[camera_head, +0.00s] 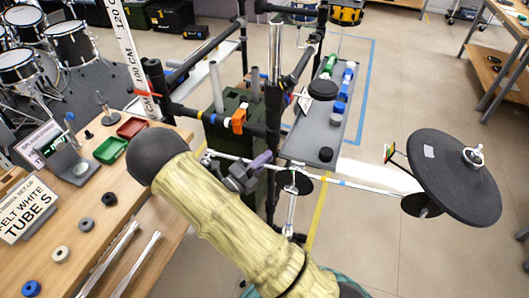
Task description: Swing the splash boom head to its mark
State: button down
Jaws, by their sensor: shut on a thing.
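The boom, a thin pale tube (345,184) with a strip of blue tape, runs across the middle to the right. At its right end is a large round black pad (458,160) with a silver nut on top, tilted, with a smaller black disc (421,207) below it. A small red, yellow and green marker (388,153) stands just left of the large pad. My pale yellow arm crosses the foreground and hides part of the rack. My gripper (243,178), dark and partly behind the arm, is shut on a purple-grey handle (262,160) by the boom's left part.
A grey tray (304,146) with bottles and black round items lies behind the boom. Black rack posts and bars stand around it. A wooden bench (100,255) with red and green trays is at left. A drum kit is behind it. Open floor lies at right.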

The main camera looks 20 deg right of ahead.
jog(key=shift+f, duration=0.25)
jog(key=shift+f+n+p, duration=0.3)
jog(key=shift+f+n, duration=0.05)
jog(key=shift+n, duration=0.15)
jog(key=c, duration=1.4)
grip_release()
jog(key=shift+r, duration=0.1)
jog(key=v, duration=1.7)
jog(key=shift+s+f+b, duration=0.3)
jog(key=shift+b, duration=0.1)
